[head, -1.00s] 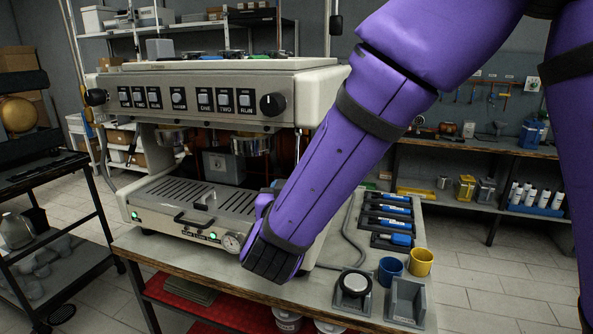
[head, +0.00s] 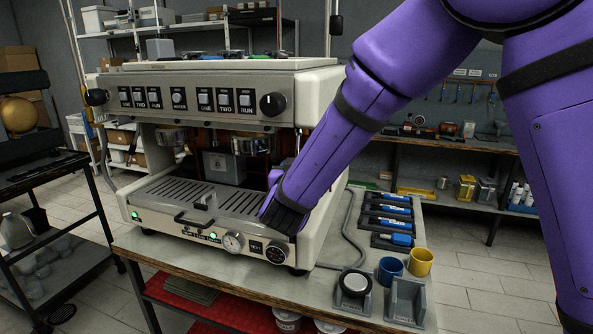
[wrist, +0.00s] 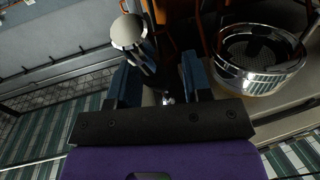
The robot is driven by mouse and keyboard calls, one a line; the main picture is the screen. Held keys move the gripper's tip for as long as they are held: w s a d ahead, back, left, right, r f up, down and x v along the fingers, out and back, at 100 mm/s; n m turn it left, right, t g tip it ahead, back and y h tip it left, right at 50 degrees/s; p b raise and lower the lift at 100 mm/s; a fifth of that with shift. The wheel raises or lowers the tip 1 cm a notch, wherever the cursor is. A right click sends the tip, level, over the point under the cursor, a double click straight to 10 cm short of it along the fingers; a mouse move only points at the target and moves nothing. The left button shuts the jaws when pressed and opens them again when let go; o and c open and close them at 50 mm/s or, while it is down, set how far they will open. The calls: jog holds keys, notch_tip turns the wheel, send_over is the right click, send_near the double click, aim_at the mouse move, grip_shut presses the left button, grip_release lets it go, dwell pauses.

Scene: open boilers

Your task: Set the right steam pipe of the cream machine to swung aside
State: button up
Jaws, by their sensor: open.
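The cream machine (head: 225,85) stands on the bench in the head view. Its right steam pipe cannot be made out there, and my arm covers the machine's right front. In the wrist view my gripper (wrist: 160,68) is open, with its two dark blue fingers apart. A shiny round metal end on a dark stem (wrist: 129,32) shows just beyond the left finger; it may be part of the steam pipe, but I cannot tell. A small bright metal piece (wrist: 167,98) shows between the fingers, with no clear grip on it. My fingers are hidden in the head view.
A chrome round part (wrist: 260,62) is close to the right finger. The slatted drip tray (head: 190,190) lies below. The floor at left is partly clear.

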grip_shut()
jog(key=shift+d+y, duration=0.1)
jog(key=shift+y, duration=0.3)
jog(key=shift+w+d+n+g+y, duration=0.1)
jog(key=shift+d+n+g+y, duration=0.3)
jog(key=shift+n+y, duration=1.3)
jog(key=shift+w+d+n+g+y, duration=0.2)
jog(key=shift+n+g+y, duration=0.65)
jog(key=shift+y, duration=1.4)
jog(key=shift+s+d+n+g+y, duration=0.15)
jog(key=shift+d+n+y, duration=0.25)
jog(key=shift+n+y, duration=1.4)
jog(key=shift+y, duration=0.45)
grip_release()
